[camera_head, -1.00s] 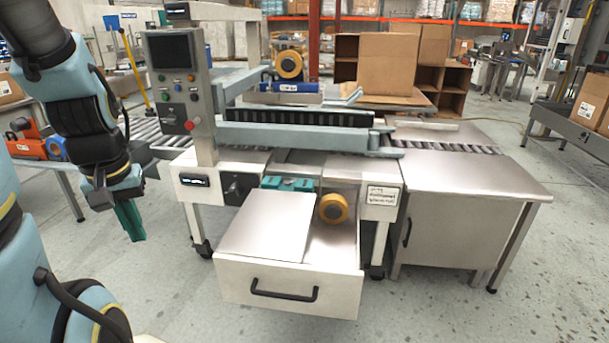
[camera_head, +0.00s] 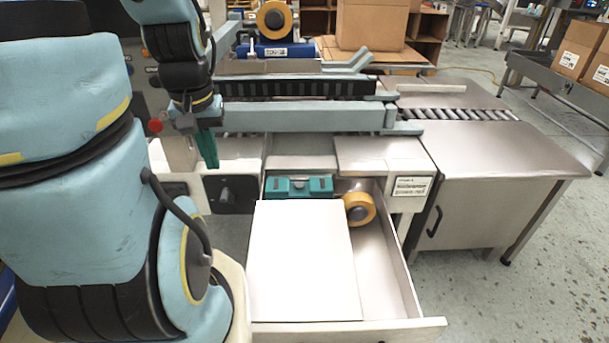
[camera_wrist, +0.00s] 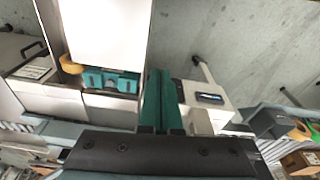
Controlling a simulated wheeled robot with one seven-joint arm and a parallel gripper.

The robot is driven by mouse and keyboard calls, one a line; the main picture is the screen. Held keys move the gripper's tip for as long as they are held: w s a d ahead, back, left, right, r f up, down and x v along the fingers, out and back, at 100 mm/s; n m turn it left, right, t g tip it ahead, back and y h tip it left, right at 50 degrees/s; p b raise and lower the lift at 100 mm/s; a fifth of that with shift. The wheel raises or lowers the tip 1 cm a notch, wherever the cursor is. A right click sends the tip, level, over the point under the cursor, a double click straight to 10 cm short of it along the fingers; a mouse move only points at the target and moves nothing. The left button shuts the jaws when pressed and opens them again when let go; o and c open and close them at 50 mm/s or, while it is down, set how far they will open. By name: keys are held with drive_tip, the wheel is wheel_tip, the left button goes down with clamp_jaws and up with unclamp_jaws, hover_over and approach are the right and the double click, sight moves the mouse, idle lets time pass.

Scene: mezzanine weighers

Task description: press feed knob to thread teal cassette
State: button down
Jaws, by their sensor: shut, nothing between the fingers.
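The teal cassette (camera_head: 297,187) lies at the back of the open drawer, under the machine's front edge; it also shows in the wrist view (camera_wrist: 110,80). A black knob (camera_head: 226,195), which looks like the feed knob, is on the machine's front panel left of the drawer. My gripper (camera_head: 208,163) has teal fingers pointing down, shut and empty, above and slightly left of the knob in the head view. In the wrist view my gripper (camera_wrist: 160,85) is right of the cassette; I cannot make out the knob there.
The open drawer (camera_head: 408,290) juts forward, holding a white panel (camera_head: 302,262) and a yellow tape roll (camera_head: 358,208). A red button (camera_head: 155,126) is left of my gripper.

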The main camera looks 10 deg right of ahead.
drive_tip(key=shift+w, duration=0.25)
drive_tip(key=shift+d, duration=0.1)
drive_tip(key=w+d+f+n+t+h, duration=0.1)
drive_tip(key=w+d+f+n+t, duration=0.15)
drive_tip(key=w+d+n, duration=0.6)
drive_tip(key=w+d+f+n+t, duration=0.2)
drive_tip(key=w+d+f+n, duration=0.2)
drive_tip(key=w+d+n, duration=0.4)
drive_tip(key=w+d+f+n+t+y, duration=0.1)
drive_tip(key=w+d+f+n+y, duration=0.1)
drive_tip(key=f+n, duration=0.3)
drive_tip(key=w+d+f+n+t+y, duration=0.1)
drive_tip(key=w+d+f+n+y, duration=0.1)
drive_tip(key=n, duration=0.9)
wheel_tip(320, 180, down, 3)
drive_tip(key=shift+w+d+r+n+y, duration=0.1)
drive_tip(key=shift+w+d+n+y, duration=0.05)
drive_tip(key=shift+d+n+y, duration=0.3)
drive_tip(key=shift+a, duration=0.1)
